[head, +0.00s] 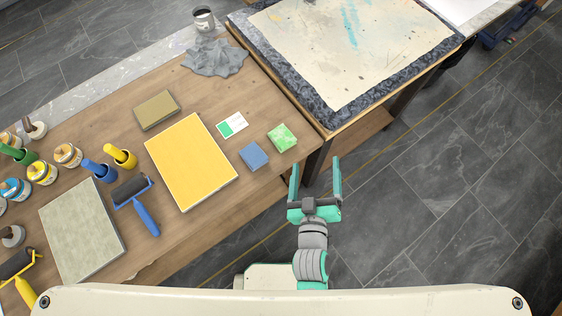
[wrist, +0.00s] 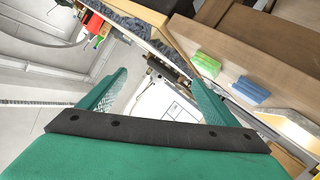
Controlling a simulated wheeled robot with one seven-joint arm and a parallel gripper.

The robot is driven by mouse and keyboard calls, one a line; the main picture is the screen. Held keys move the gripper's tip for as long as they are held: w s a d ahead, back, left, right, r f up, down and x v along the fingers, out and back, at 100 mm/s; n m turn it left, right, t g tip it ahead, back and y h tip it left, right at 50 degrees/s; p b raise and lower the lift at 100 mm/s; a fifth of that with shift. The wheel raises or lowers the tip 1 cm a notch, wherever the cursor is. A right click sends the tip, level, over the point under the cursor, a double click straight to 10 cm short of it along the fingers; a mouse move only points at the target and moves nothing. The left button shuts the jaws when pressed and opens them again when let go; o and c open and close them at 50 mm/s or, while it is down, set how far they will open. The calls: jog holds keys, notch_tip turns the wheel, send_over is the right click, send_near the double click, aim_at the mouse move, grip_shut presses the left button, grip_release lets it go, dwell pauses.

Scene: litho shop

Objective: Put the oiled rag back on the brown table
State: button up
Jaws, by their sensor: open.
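A crumpled grey rag (head: 215,59) lies at the far end of the brown table (head: 185,98); I cannot tell by sight whether it is oiled. A metal can stands just behind it. My gripper (head: 316,163) is open and empty, off the right edge of the brown table and over the floor, well apart from the rag. In the wrist view my gripper (wrist: 158,76) also shows spread fingers with nothing held between them. I cannot make out the rag in the wrist view.
A blue sponge (head: 253,155) and a green sponge (head: 283,137) lie near the table edge beside my gripper. A yellow panel (head: 190,160), brayers and ink jars fill the left. A paint-stained table (head: 350,40) stands at the back right.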

jog(key=s+a+r+m, duration=0.1)
jog(key=s+a+m, duration=0.1)
jog(key=s+a, duration=0.2)
jog(key=s+a+m+y, duration=0.1)
jog(key=s+a, duration=0.4)
jog(key=s, duration=0.6)
jog(key=shift+s+a+r+m+y, duration=0.25)
jog(key=shift+r+m+y, duration=0.1)
jog(key=shift+m, duration=0.35)
jog(key=shift+c, duration=0.7)
